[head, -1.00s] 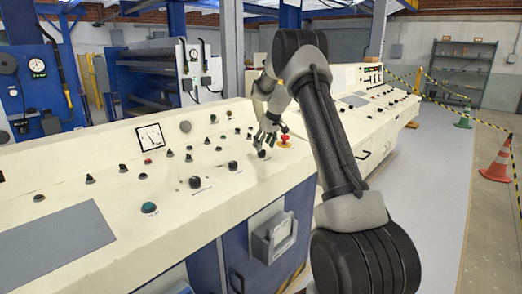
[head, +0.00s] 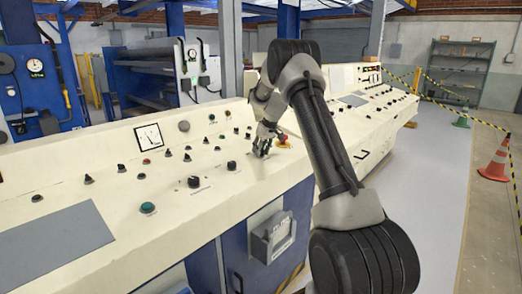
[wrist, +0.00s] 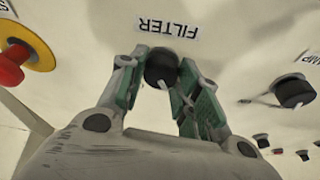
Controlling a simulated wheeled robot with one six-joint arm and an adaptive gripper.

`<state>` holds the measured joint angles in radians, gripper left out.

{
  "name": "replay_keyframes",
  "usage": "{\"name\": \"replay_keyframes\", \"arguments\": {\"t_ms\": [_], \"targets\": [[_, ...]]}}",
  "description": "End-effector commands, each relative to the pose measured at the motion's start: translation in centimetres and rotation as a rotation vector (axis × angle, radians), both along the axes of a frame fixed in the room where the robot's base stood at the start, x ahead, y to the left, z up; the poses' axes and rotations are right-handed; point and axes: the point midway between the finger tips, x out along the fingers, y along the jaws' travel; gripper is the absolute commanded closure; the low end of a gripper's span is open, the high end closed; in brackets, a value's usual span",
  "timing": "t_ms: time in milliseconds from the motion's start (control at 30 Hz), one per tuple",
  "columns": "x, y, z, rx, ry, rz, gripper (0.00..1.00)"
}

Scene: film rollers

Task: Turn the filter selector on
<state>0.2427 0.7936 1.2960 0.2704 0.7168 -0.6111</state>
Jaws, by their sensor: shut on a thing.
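The filter selector (wrist: 161,70) is a round black knob with a pale pointer mark, under an upside-down "FILTER" label (wrist: 168,27) in the wrist view. My gripper (wrist: 160,82) has its green-padded fingers on either side of the knob, shut on it. In the head view my gripper (head: 262,150) is down at the right part of the cream console panel (head: 110,205), and its fingers hide the selector there. The pointer mark shows at the knob's lower edge in the wrist view.
A red emergency button on a yellow base (wrist: 22,60) sits left of my gripper in the wrist view. Another black selector (wrist: 294,91) is to the right. Several more knobs spread over the panel. A traffic cone (head: 496,160) stands on the floor at right.

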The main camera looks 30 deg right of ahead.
Motion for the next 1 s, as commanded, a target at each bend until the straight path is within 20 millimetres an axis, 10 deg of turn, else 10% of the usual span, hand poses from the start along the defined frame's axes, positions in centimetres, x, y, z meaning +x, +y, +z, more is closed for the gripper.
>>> {"name": "replay_keyframes", "arguments": {"t_ms": [1000], "targets": [[-0.03, 0.22, -0.05, 0.064, 0.027, -0.708, 0.91]]}}
